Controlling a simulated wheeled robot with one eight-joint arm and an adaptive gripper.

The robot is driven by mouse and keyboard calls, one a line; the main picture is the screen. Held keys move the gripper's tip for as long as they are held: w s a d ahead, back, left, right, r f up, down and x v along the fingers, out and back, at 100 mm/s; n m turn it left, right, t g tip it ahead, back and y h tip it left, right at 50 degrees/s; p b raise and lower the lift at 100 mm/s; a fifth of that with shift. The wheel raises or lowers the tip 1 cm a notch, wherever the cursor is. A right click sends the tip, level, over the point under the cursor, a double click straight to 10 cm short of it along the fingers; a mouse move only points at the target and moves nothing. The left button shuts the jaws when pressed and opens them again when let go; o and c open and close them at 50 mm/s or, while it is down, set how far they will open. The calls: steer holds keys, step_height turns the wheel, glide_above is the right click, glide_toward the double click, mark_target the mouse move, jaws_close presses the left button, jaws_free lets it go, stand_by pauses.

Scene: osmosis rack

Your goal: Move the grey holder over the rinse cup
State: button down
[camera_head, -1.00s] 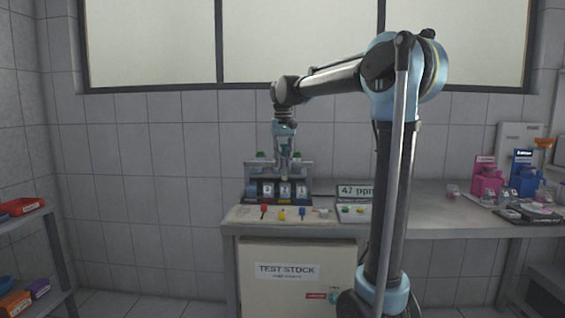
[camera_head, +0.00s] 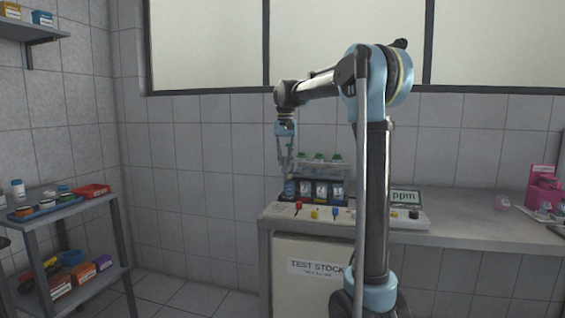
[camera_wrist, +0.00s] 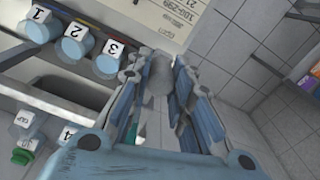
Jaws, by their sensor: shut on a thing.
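My gripper (camera_head: 286,165) points down at the left end of the dark rack (camera_head: 343,200) on the bench. In the wrist view my gripper (camera_wrist: 160,75) is shut on a grey piece, seemingly the grey holder (camera_wrist: 158,80), between its fingers. White-labelled cups stand in a row: cup 1 (camera_wrist: 38,27), cup 2 (camera_wrist: 73,47) and cup 3 (camera_wrist: 109,62). They lie to the left of the fingers. A label 4 (camera_wrist: 68,133) shows lower down, its cup partly hidden. I cannot tell which cup is the rinse cup.
Green-capped bottles (camera_head: 318,157) stand along the rack's back. Small coloured pieces (camera_head: 315,212) lie at the bench's front edge. A meter reading ppm (camera_head: 404,197) stands to the right. A shelf trolley (camera_head: 75,213) stands at left, with open floor between it and the bench.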

steer(key=shift+a, duration=0.2)
steer(key=c, duration=1.4)
jaws_free()
steer(key=shift+w+a, duration=0.1)
steer(key=shift+r, duration=0.25)
step_height(320, 180, up, 11)
steer(key=shift+r, duration=0.2)
